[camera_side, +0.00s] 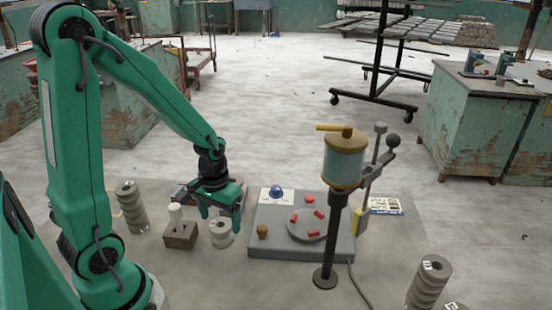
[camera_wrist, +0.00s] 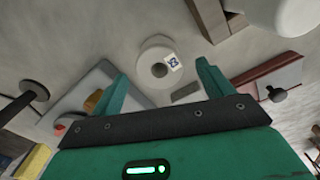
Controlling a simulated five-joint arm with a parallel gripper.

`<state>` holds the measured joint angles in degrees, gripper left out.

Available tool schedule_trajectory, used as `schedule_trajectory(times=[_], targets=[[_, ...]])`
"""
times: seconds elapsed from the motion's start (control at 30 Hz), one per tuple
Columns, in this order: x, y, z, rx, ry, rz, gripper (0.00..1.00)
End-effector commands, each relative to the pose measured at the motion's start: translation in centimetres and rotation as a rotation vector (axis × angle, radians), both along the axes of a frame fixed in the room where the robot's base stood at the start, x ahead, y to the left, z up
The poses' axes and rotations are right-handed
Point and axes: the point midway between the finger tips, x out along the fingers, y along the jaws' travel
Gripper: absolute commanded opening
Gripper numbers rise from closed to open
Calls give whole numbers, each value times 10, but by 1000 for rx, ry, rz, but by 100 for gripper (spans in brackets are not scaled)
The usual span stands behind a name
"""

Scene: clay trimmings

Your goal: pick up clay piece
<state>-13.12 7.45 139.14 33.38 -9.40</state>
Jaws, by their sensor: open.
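My gripper (camera_side: 219,211) is open, pointing down, left of that base and above a pale ring-shaped spool (camera_side: 220,236). In the wrist view the spool (camera_wrist: 146,49) shows beyond and between my open fingertips (camera_wrist: 162,73), with nothing held. A small orange-red bit (camera_wrist: 59,127) shows at the left there, too small to identify; most of the disc is hidden.
A dark post with a teal cylinder (camera_side: 345,160) stands at the base's front right. A tan plug (camera_side: 262,231) and blue knob (camera_side: 277,190) sit on the base's left side. A brown block (camera_side: 180,237) and ring stack (camera_side: 132,208) stand left. Table is clear at front left.

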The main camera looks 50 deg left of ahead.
Motion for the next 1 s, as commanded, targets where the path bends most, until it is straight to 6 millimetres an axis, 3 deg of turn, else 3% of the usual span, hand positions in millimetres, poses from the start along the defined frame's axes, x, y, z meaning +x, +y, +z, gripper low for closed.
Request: schedule_trajectory(times=[0.4, 1.0], targets=[[-2, -1, -37, -1, 3, 0, 79], [-1, -1, -40, 0, 0, 0, 79]])
